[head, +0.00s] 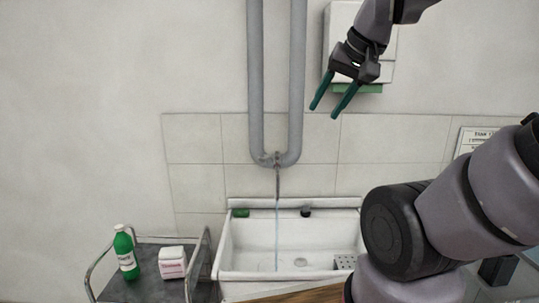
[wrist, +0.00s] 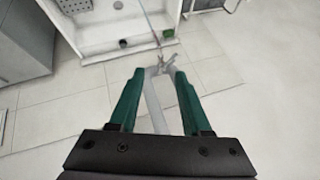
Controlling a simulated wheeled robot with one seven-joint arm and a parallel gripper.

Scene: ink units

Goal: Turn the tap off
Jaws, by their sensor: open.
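The tap (head: 277,160) is a small grey fitting where two grey wall pipes join above the sink. A thin bluish stream of water (head: 277,225) runs from its spout into the white sink (head: 225,255). My gripper (head: 330,110) is open and empty, up and to the right of the tap in the head view. In the wrist view the tap (wrist: 167,65) shows just past the green fingertips (wrist: 160,74), with its handle spread between them. The fingers look apart from it; the exact distance is hard to tell.
Grey pipes (head: 255,80) run up the wall. A white dispenser (head: 342,25) hangs behind my gripper. A green object (head: 241,213) and a dark one (head: 306,212) sit on the sink's back ledge. A cart (head: 150,290) at left holds a green bottle (head: 126,255) and a white box (head: 172,262).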

